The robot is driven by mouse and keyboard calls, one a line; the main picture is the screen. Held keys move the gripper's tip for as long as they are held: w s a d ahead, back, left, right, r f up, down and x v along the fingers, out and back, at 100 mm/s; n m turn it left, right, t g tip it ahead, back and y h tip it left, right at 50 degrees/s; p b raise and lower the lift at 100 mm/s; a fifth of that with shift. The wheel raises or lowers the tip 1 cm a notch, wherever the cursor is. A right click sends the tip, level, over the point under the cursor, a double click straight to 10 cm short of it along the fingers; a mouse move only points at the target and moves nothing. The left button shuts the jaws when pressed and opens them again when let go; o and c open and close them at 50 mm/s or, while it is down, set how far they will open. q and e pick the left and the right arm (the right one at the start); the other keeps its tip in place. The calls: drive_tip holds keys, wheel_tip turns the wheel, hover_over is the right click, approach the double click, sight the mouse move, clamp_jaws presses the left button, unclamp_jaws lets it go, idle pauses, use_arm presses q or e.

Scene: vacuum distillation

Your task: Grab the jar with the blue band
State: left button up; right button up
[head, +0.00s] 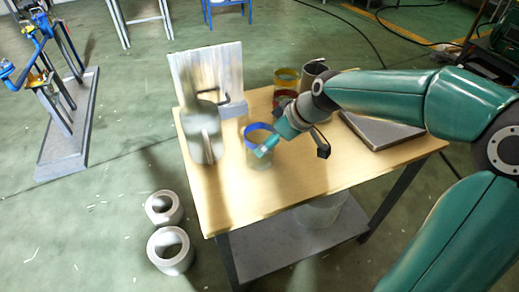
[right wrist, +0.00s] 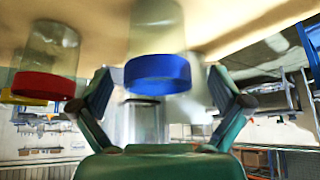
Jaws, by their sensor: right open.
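The jar with the blue band (head: 259,158) stands upright on the wooden table, near its middle. It is clear, with a blue band at the top. My right gripper (head: 273,139) is at this jar, with a finger in front of its rim. The right wrist view looks upside down. There my right gripper (right wrist: 158,78) is open, and the blue-banded jar (right wrist: 156,35) shows between its spread fingers. I cannot tell whether they touch it. My left gripper is not in view.
A blurred bottle-shaped vessel (head: 203,140) stands at the left before a pale panel (head: 222,70). A flat grey plate (head: 385,128) lies at the right. The front table area is clear.

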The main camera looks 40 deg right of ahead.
drive_tip(key=shift+d+x, duration=0.1)
drive_tip(key=shift+x, duration=1.55)
drive_tip(key=shift+d+x, duration=0.15)
drive_tip(key=shift+x, duration=1.45)
drive_tip(key=shift+s+f, duration=0.15)
drive_tip(key=shift+s, duration=0.05)
drive_tip(key=shift+c, duration=0.3)
drive_tip(key=c, duration=1.3)
drive_tip(key=shift+o, duration=0.2)
